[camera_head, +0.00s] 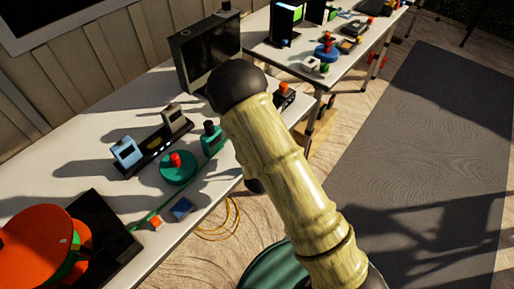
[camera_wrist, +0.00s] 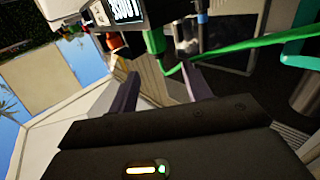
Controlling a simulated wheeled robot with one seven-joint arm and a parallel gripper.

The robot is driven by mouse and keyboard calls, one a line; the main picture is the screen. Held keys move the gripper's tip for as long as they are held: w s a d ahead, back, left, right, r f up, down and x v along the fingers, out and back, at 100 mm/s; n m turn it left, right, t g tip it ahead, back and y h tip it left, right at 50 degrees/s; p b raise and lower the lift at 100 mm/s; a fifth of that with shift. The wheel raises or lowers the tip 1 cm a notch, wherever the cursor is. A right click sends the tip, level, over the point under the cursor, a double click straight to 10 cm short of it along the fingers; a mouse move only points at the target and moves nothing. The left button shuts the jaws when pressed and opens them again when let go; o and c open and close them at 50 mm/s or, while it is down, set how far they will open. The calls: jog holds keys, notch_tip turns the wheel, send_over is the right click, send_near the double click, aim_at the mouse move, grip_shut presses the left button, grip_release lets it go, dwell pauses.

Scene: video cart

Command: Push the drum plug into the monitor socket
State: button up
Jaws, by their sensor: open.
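My gripper (camera_wrist: 160,72) is open in the wrist view, with its two dark fingers apart. A green block-like piece, perhaps the drum plug (camera_wrist: 154,41), shows just beyond and between the fingertips; I cannot tell whether it is seated in anything. A green cable (camera_wrist: 250,45) runs from near it to the right. In the head view, my arm hides the gripper. A large orange drum (camera_head: 35,245) with green parts is at the lower left. A dark boxy screen, probably the monitor (camera_head: 210,52), stands at the back of the table. I cannot make out its socket.
The white table (camera_head: 75,150) holds a green round base with a red knob (camera_head: 177,165), a light blue device (camera_head: 127,151) and a dark panel (camera_head: 98,235). A second table (camera_head: 345,65) with small devices stands behind. The grey mat (camera_head: 430,130) is clear.

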jog(key=s+p, duration=0.4)
jog(key=s, duration=0.7)
jog(key=shift+d+p, duration=0.35)
jog(key=shift+p, duration=0.05)
jog(key=shift+w+r, duration=0.1)
dwell(0.4)
jog(key=w+d+r+m+g+h+p, duration=0.2)
jog(key=w+d+r+m+g+p, duration=0.15)
jog(key=d+r+g, duration=0.3)
jog(key=s+d+r+n+g+p, duration=0.2)
jog(key=s+d+r+g+p, duration=0.3)
jog(key=s+d+r+g, duration=0.4)
jog(key=s+d+r, duration=0.1)
jog(key=s+r, duration=0.3)
jog(key=shift+s+r+n+y, duration=0.15)
jog(key=shift+s+n+y, duration=0.05)
jog(key=shift+n+y, duration=0.2)
